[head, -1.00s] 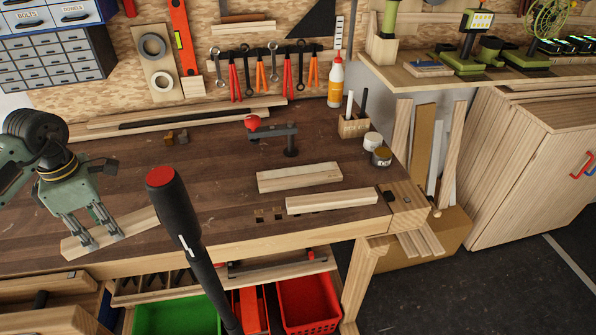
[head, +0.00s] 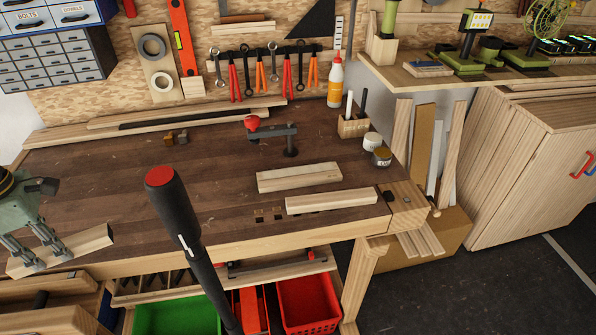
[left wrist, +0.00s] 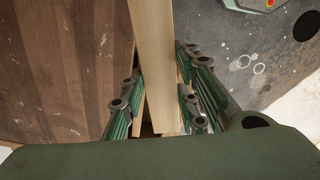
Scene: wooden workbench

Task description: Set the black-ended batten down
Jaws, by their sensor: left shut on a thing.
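My left gripper (head: 47,256) is at the far left of the head view, shut on a pale wooden batten (head: 90,243). The batten slants up to the right, and its right end face looks dark. It overlaps the bench's front left edge in the picture; I cannot tell its height. My right gripper is not in view.
Two pale wooden blocks (head: 299,178) (head: 331,200) lie on the workbench (head: 130,180) at right. A clamp with a red knob (head: 288,135) stands behind them. Long strips (head: 180,118) lie along the back. The bench's left middle is clear. Green (head: 175,315) and red (head: 308,303) bins sit below.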

